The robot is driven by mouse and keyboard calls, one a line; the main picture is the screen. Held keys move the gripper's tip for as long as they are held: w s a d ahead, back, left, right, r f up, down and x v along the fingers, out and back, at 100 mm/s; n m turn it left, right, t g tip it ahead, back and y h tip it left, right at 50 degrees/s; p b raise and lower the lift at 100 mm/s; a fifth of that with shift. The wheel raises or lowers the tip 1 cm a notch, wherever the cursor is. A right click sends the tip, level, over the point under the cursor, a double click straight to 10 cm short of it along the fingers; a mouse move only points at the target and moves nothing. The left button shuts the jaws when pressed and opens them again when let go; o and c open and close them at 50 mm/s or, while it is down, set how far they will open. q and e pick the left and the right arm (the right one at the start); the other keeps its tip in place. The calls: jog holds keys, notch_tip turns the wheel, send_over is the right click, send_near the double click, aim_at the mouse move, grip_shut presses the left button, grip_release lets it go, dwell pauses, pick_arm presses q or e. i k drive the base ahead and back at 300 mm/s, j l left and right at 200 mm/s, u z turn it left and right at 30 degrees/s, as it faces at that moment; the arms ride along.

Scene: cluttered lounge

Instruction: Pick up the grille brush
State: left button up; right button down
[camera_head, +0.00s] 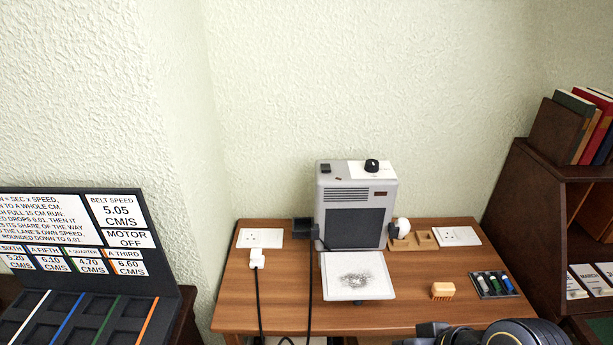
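A small brush (443,289) with an orange-tan block and a pale bristle edge lies on the wooden table, right of the heater's white tray. I take it to be the grille brush. It stands clear of other things, and nothing holds it. A grey heater (356,192) with a dark front grille stands behind it to the left. Black links of my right arm show at the bottom edge, just below the brush in the picture. No gripper fingers can be made out there. My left gripper is out of view.
The white tray (340,259) bears grey dust. A dark holder (506,293) with several small items lies right of the brush. Wall sockets (458,236), a plug (256,258) and black cables are on the table (412,313). A dark bookshelf (520,185) borders the right side.

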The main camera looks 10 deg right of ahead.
aim_at(444, 290)
jog(key=z, duration=1.55)
